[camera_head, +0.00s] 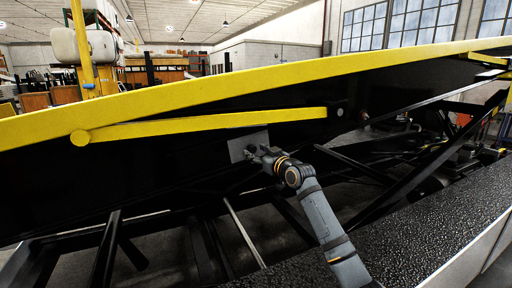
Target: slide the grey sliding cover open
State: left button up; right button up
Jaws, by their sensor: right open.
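The grey sliding cover (237,146) is a small flat plate on the dark side of the belt loader, below the yellow bar. My right gripper (253,153) is at the cover's lower right part and hides some of it. The gripper is open, but its dark fingers are small against the dark panel, and I cannot tell whether they touch the cover. My right arm reaches up to it from the lower right. My left gripper is not in view.
A yellow bar (210,124) runs just above the cover, under the long yellow rail (270,76). Dark struts (108,250) of the loader frame stand below. A black textured ledge (425,225) lies at the lower right. Windows and shelving are far behind.

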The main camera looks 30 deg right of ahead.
jog(key=shift+w, duration=0.35)
grip_shut()
jog(key=shift+a, duration=0.1)
